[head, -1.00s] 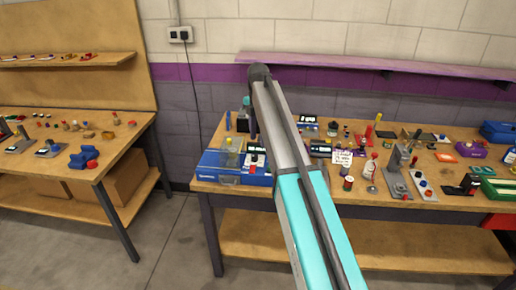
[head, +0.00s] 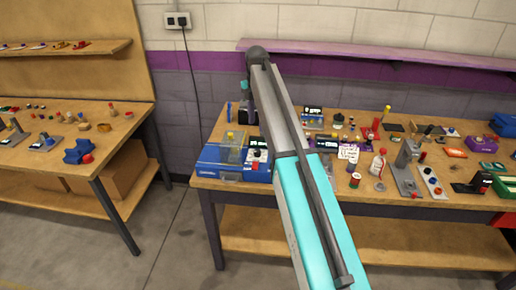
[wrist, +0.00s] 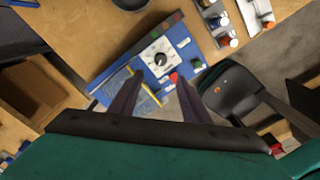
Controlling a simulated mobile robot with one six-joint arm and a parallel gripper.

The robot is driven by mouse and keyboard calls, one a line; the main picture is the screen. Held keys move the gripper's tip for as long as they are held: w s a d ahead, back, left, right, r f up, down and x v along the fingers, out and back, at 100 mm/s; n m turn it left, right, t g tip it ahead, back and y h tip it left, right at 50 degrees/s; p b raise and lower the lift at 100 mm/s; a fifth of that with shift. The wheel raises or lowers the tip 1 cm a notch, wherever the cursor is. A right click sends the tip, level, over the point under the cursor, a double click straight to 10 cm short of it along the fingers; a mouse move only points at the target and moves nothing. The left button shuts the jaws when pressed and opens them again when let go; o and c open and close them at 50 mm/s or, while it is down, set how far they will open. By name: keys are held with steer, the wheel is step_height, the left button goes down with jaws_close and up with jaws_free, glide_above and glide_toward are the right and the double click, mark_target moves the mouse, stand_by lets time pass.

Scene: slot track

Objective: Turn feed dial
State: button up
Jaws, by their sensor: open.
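The feed dial (wrist: 160,58) shows in the wrist view as a black knob on a white plate on a blue unit (wrist: 185,48). In the head view this appears to be the blue unit (head: 257,173) at the left end of the bench. My gripper (wrist: 157,77) is open and empty, its two dark fingers pointing toward the panel. The dial shows just beyond and between the fingertips, apart from them. A red button (wrist: 174,76) is close to the right fingertip, and a green button (wrist: 197,63) lies farther right.
A blue box (head: 222,165) stands at the bench's left front corner. A bottle (head: 378,165), a grey stand (head: 406,170) and many small items crowd the bench to the right. A second table (head: 110,140) stands at left, with floor between. A black chair (wrist: 235,95) shows in the wrist view.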

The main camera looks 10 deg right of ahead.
mark_target(257, 151)
steer(key=shift+d+f+p, duration=0.1)
steer(key=shift+f+p, duration=1.95)
steer(key=shift+f, duration=4.8)
steer(key=c, duration=1)
